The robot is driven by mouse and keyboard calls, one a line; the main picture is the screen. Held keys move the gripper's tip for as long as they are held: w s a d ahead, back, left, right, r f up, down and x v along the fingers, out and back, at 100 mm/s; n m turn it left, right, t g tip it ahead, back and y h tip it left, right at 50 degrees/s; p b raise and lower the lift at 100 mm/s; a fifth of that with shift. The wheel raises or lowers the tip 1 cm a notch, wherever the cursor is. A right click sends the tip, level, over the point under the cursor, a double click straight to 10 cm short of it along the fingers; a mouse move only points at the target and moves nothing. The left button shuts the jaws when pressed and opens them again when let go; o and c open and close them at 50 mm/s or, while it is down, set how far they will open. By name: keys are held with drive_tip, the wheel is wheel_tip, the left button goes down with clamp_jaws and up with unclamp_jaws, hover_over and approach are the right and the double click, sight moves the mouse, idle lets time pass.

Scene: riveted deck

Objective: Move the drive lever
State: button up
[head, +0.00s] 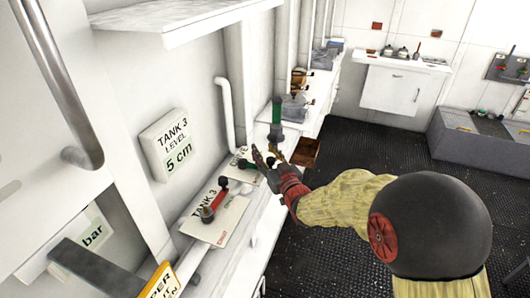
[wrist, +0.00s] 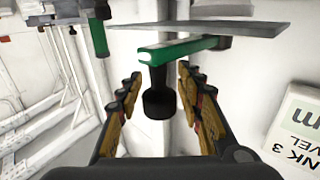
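Which lever is the drive lever cannot be read from any label here. In the wrist view, a green lever (wrist: 185,47) has a black knob (wrist: 158,102). My gripper (wrist: 157,88) is open, with one row of finger pads on each side of the knob; gaps show on both sides, and I cannot tell how deep the knob sits between them. In the head view my gripper (head: 270,158) is at the counter, near an upright green handle (head: 276,113) and a low green lever (head: 246,165), partly hidden by the fingers.
A red lever (head: 210,208) stands on the TANK 3 plate (head: 226,222). A wall sign (head: 172,144) reads TANK 3 LEVEL 5 cm. Another green part (wrist: 97,37) shows in the wrist view. A brown box (head: 305,153) is right of the gripper. The dark floor (head: 360,140) is clear.

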drive_tip(key=shift+c, duration=0.9)
drive_tip(key=c, duration=0.8)
